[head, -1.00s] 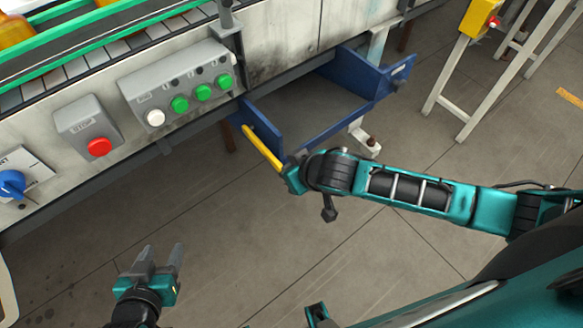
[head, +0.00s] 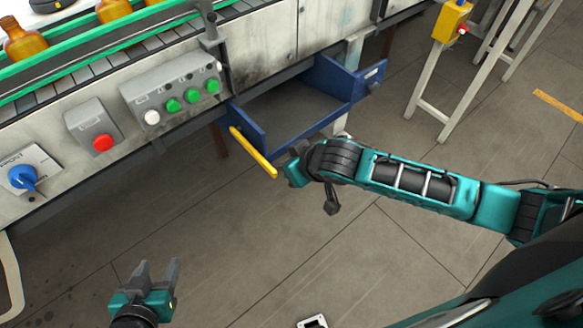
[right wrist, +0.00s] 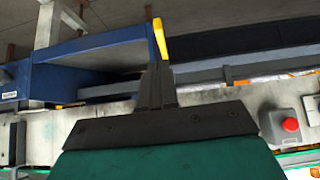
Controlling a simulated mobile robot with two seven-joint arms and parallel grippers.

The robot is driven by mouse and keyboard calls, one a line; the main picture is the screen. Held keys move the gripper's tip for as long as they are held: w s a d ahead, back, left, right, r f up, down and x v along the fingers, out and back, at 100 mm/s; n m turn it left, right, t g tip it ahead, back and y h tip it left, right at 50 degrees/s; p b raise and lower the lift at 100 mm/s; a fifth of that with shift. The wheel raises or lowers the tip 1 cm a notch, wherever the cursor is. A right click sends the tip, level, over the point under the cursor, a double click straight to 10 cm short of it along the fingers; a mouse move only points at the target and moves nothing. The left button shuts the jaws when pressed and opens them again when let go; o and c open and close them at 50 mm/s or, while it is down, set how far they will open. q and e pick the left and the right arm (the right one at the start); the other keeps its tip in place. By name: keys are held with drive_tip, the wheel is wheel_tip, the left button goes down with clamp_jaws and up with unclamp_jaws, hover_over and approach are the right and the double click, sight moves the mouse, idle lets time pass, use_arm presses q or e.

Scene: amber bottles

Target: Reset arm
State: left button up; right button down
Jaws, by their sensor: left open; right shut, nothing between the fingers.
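My left gripper (head: 158,272) is open and empty over the floor at the lower left of the head view. My right arm reaches in from the right, with its teal gripper (head: 293,165) beside the yellow handle (head: 252,152) of an open blue drawer (head: 342,75). In the right wrist view the dark fingers of the right gripper (right wrist: 157,85) are shut with nothing between them. The yellow handle (right wrist: 160,38) shows just beyond their tips; whether they touch cannot be told.
The drawer juts out below a conveyor machine with green buttons (head: 190,98), a red stop button (head: 103,143) and a blue knob (head: 22,178). Amber bottles (head: 24,42) stand on the conveyor. A yellow box (head: 452,18) on a white stand is at upper right. Floor between the arms is clear.

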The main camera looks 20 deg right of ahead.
idle(0.5)
drive_tip(key=s+a+f+t+y, duration=0.1)
drive_tip(key=s+a+y, duration=0.1)
drive_tip(key=s+a, duration=0.2)
drive_tip(key=s+d+f+m+t+h, duration=0.1)
drive_tip(key=s+d+f+t+h, duration=0.1)
drive_tip(key=s+d, duration=0.6)
drive_tip(key=shift+f+m+h, duration=0.4)
drive_tip(key=shift+f, duration=0.2)
